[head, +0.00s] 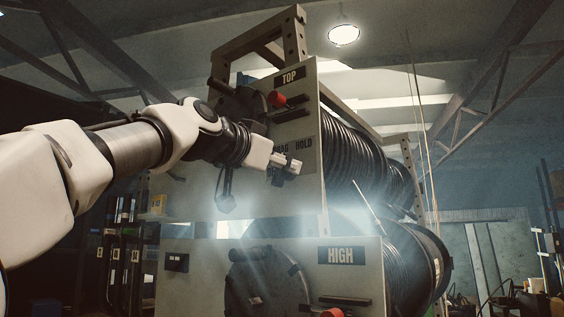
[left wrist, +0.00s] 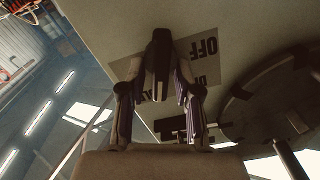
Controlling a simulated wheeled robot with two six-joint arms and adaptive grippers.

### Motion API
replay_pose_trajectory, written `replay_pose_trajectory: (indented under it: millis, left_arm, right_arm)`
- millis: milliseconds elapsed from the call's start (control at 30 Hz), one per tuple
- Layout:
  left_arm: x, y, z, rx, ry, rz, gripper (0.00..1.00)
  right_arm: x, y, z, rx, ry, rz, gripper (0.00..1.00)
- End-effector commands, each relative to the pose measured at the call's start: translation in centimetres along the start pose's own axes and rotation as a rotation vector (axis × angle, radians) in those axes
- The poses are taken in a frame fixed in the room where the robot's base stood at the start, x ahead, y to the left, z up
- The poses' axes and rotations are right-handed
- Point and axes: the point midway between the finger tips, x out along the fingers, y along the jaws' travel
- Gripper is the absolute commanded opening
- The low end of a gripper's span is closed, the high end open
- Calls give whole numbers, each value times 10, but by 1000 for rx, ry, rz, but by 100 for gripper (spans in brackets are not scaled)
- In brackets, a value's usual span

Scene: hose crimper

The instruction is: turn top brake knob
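In the left wrist view, the plate (left wrist: 208,68) reads OFF. My left gripper (head: 287,165) is in front of the plate's lower part. I cannot tell whether the fingertips touch the panel. My right gripper is not in view.
A lower panel (head: 210,262) carries a HIGH label (head: 341,255) and another red knob (head: 332,313). Black hose reels (head: 360,160) stand behind the panels. A round dark hub (left wrist: 265,100) is beside the plate in the left wrist view. A shelf (head: 120,262) stands at left.

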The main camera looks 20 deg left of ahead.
Motion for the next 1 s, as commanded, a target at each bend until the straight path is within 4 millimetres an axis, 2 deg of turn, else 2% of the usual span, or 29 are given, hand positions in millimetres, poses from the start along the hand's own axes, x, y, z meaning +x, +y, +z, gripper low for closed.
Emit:
replay_pose_trajectory:
  millis: [233, 467, 500, 1000]
  left_arm:
    - [0, 2, 0, 159, 3, -2, 0]
    - [0, 2, -1, 162, 2, -2, 0]
    - [0, 2, -1, 162, 2, -2, 41]
    - [0, 1, -2, 140, 1, 0, 41]
  right_arm:
    - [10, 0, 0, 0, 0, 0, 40]
    - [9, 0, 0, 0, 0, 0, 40]
    - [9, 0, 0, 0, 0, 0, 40]
    - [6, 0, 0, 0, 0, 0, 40]
